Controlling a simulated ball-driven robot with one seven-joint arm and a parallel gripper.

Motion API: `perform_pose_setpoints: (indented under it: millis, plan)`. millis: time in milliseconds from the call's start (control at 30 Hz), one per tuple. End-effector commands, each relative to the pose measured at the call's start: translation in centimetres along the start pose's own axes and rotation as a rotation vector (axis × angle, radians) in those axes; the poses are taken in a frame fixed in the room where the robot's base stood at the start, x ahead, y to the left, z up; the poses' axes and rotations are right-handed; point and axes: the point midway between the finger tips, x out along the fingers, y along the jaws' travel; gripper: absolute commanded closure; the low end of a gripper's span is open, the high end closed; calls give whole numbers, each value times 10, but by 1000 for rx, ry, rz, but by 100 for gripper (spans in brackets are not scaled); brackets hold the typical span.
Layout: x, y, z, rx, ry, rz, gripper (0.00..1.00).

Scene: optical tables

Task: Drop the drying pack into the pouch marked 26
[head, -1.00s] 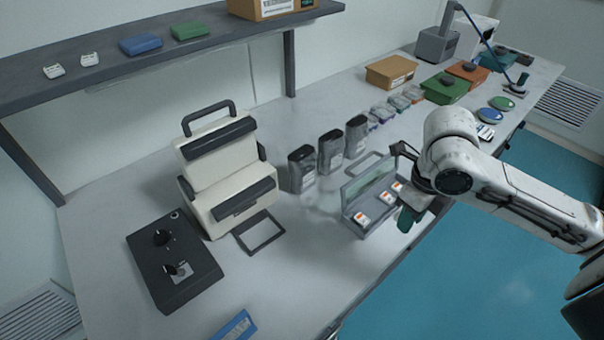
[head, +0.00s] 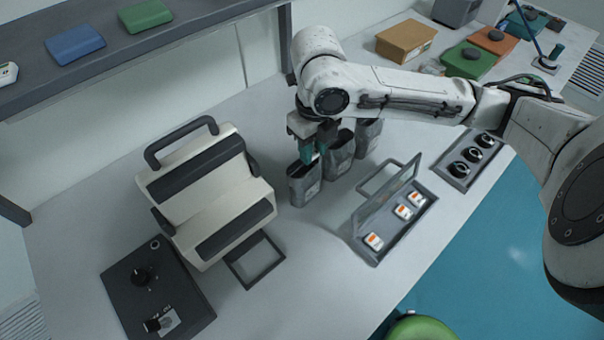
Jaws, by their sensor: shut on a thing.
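Three dark grey pouches stand open in a row: the nearest pouch (head: 303,190), the middle pouch (head: 340,158) and the far pouch (head: 369,138). Their marks are too small to read, so I cannot tell which is 26. My gripper (head: 312,155), with teal fingers, points down over the mouth of the nearest pouch. Small white-and-orange packs (head: 373,241) lie in an open grey case (head: 413,229), with a gap between the front one and the other two.
A cream machine with black handles (head: 210,195) and a black control box (head: 157,290) stand to the left. A tray with black round parts (head: 470,160) lies right of the case. My arm crosses above the far pouches. The bench in front of the nearest pouch is clear.

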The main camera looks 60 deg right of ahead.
Motion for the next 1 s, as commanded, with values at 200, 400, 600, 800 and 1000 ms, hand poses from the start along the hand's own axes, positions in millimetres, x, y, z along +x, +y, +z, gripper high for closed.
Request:
perform_pose_setpoints:
  millis: [200, 400, 600, 800, 1000]
  plan:
    - [15, 0, 0, 0, 0, 0, 98]
    - [38, 0, 0, 0, 1, 1, 98]
    - [57, 0, 0, 0, 0, 1, 98]
    - [60, 0, 0, 0, 0, 0, 98]
    - [59, 0, 0, 0, 0, 0, 65]
